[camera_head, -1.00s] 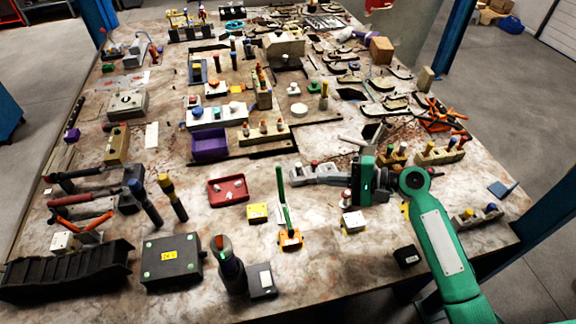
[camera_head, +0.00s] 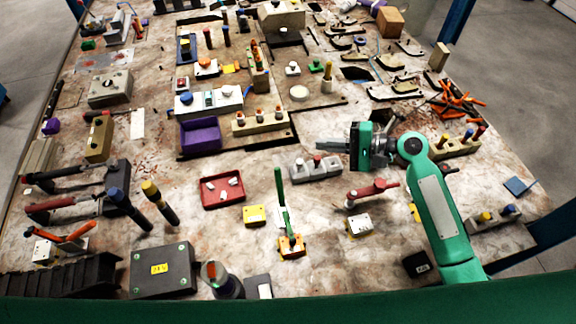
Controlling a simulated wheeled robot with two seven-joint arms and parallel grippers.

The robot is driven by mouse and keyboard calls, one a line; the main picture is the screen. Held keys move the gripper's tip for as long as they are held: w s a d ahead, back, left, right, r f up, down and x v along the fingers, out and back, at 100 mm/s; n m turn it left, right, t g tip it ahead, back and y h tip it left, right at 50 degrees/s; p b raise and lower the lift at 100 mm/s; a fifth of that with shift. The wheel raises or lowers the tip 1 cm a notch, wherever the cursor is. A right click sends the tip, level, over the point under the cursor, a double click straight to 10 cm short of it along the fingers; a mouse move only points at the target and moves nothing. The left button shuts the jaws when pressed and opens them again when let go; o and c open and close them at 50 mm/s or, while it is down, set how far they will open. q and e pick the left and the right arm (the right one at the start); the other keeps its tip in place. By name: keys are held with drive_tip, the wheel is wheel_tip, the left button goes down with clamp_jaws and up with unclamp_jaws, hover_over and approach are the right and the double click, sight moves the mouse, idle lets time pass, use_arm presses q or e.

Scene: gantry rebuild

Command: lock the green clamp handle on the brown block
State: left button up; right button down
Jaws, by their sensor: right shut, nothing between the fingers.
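The green clamp handle (camera_head: 281,188) stands upright, rising from a small orange-brown block (camera_head: 291,247) near the front middle of the table. A short green part (camera_head: 287,222) joins it to the block. My right gripper (camera_head: 320,146) is shut and empty. Its fingers point left, above the table, up and to the right of the green handle in the picture. The gripper is apart from the handle and touches nothing that I can tell. My left gripper is not in view.
A grey block with buttons (camera_head: 316,171) lies between my right gripper and the handle in the picture. A red-handled clamp (camera_head: 372,191), a yellow block (camera_head: 254,215), a red tray (camera_head: 222,188) and a black box (camera_head: 162,270) are around. Bare table shows right of the handle.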

sight(280, 188)
wheel_tip(280, 188, down, 9)
drive_tip(key=b, duration=0.9)
drive_tip(key=s+a+p, duration=0.1)
drive_tip(key=a+p, duration=0.5)
drive_tip(key=a, duration=0.3)
drive_tip(key=shift+s+a+f, duration=0.2)
